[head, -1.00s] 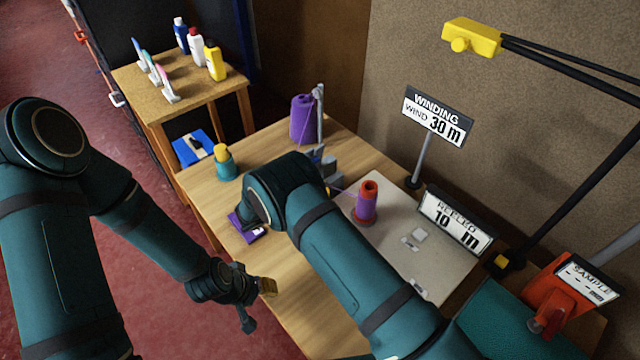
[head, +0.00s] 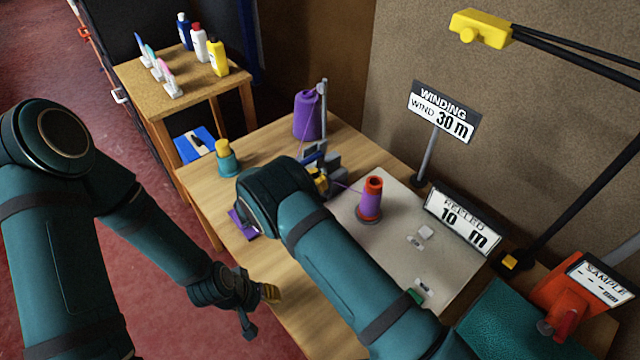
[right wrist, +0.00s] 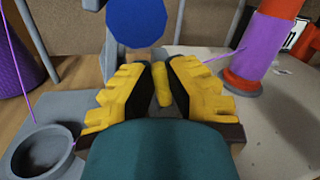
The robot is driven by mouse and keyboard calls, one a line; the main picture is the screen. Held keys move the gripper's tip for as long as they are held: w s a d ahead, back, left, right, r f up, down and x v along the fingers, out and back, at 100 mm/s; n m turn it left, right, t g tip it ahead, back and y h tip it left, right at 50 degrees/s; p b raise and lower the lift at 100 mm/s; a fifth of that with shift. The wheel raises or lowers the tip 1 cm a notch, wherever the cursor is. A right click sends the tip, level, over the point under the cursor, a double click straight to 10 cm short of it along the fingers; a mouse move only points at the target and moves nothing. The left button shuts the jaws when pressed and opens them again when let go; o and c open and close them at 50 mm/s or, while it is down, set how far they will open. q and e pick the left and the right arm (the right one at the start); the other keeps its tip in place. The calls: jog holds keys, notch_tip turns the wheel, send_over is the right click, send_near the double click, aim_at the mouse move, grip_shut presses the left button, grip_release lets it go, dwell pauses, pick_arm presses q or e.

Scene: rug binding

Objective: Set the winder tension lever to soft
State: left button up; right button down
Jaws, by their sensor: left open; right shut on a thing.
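The winder (head: 322,110) stands at the back of the table, with a grey post and a blue part (head: 314,154). In the right wrist view a round blue disc (right wrist: 137,22) shows just ahead of my right gripper (right wrist: 162,88). My right gripper, also in the head view (head: 319,180), is shut on a slim yellow piece (right wrist: 162,84) that looks like the tension lever. The lever's markings are not visible, so its setting cannot be told. My left gripper (head: 262,296) is open and empty by the table's front edge, away from the winder.
A purple yarn cone (head: 308,115) stands behind the winder. Purple yarn runs to a red-ended spool (head: 370,198) on a pale board (head: 440,250). A yellow-topped teal jar (head: 226,160) stands left. Signs (head: 444,112) stand at the right. My right arm crosses the table's middle.

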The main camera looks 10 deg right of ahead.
jog(key=shift+w+d, duration=0.1)
jog(key=c, duration=1)
grip_release()
jog(key=shift+o, duration=0.2)
jog(key=v, duration=1.2)
jog(key=shift+c, duration=0.3)
